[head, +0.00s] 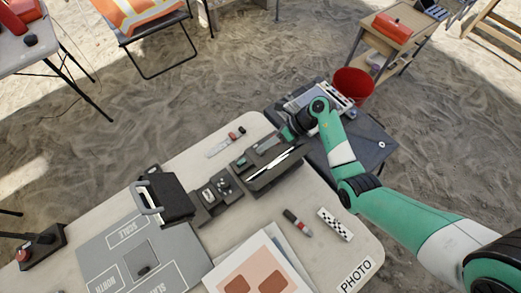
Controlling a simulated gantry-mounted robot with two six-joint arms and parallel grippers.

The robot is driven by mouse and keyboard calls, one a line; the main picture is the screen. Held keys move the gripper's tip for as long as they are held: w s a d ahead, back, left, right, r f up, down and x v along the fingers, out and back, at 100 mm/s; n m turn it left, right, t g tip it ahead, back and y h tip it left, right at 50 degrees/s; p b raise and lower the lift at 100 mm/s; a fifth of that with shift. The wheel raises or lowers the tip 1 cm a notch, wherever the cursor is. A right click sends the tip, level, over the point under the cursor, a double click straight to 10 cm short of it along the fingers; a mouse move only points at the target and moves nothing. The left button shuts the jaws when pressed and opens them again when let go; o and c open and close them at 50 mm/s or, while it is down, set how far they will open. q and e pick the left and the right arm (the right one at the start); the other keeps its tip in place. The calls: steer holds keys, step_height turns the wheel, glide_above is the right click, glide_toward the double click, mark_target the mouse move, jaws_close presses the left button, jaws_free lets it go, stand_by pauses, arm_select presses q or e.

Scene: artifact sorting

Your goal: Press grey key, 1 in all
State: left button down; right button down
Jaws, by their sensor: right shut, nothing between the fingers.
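My right arm comes in from the lower right and bends back over the far right end of the table. My right gripper (283,136) is small in the head view, shut and empty, by the far edge of a black tray (262,183). I cannot tell whether it touches anything. I cannot clearly make out a grey key. A device with a pale face (298,101) on the dark side table is partly hidden behind my wrist. Small dark units (222,184) with pale and grey parts stand left of the tray. My left gripper is out of view.
The pale table (318,265) holds a black case (172,200), a grey mat (100,245), a marker (297,222), a checkered scale bar (335,224) and printed sheets (245,262). A red bucket (353,86) stands behind the dark side table (372,150). A red-topped box (30,247) sits at far left.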

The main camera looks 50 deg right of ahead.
steer(key=shift+f, duration=0.5)
stand_by(0.5)
steer(key=shift+r+p, duration=0.8)
steer(key=shift+r, duration=0.15)
step_height(320, 180, up, 5)
steer(key=p, duration=0.5)
steer(key=shift+a, duration=0.15)
stand_by(0.6)
